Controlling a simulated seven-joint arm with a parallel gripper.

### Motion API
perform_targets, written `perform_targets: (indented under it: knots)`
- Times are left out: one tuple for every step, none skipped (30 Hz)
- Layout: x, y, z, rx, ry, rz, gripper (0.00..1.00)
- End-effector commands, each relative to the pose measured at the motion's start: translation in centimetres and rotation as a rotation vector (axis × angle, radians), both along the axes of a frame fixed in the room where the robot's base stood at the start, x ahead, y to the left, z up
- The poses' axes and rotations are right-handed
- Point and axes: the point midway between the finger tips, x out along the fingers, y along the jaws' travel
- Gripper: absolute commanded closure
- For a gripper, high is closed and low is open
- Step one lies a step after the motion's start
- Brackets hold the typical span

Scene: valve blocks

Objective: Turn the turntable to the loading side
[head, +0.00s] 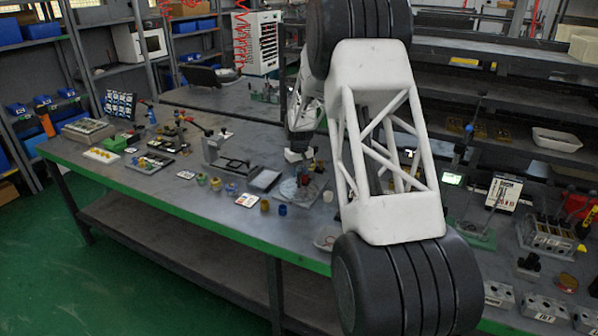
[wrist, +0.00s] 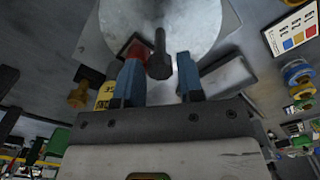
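The turntable (wrist: 200,18) is a round pale grey disc on a flat plate, at the top of the wrist view. In the head view the turntable (head: 290,190) lies on the bench, partly hidden by my gripper. A dark upright peg (wrist: 159,58) stands at the disc, with a red block (wrist: 136,48) to its left. My gripper (wrist: 157,78) has two blue fingertips set apart, one on each side of the peg in the picture, with gaps visible. I cannot tell how deep the peg sits between them. In the head view my gripper (head: 298,155) is over the turntable.
A dark open tray (head: 265,180) stands just left of the turntable. A card with coloured squares (wrist: 296,32) lies at right in the wrist view. My large arm hides the bench's middle right.

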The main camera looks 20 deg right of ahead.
Motion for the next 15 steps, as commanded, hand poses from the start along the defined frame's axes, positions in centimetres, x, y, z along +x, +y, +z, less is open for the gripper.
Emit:
perform_targets:
  knots:
    - [0.0,0.01,0.01,0.0,0.0,0.0,0.65]
    - [0.0,0.0,0.01,0.0,0.0,0.0,0.65]
    - [0.0,0.0,0.01,0.0,0.0,0.0,0.66]
    - [0.0,0.0,0.01,0.0,0.0,0.0,0.71]
    - [0.0,0.0,0.02,0.0,0.0,0.0,0.76]
    - [0.0,0.0,0.01,0.0,0.0,0.0,0.82]
    - [0.0,0.0,0.01,0.0,0.0,0.0,0.86]
    - [0.0,0.0,0.02,0.0,0.0,0.0,0.91]
    - [0.0,0.0,0.02,0.0,0.0,0.0,0.97]
    - [-0.01,0.0,0.02,0.0,0.0,0.0,1.0]
    - [-0.01,0.0,0.02,0.0,0.0,0.0,1.0]
    - [-0.01,0.0,0.02,0.0,0.0,0.0,1.0]
    - [-0.01,0.0,0.02,0.0,0.0,0.0,1.0]
    - [0.0,-0.01,0.03,0.0,0.0,0.0,1.0]
    - [-0.01,-0.01,0.03,0.0,0.0,0.0,1.0]
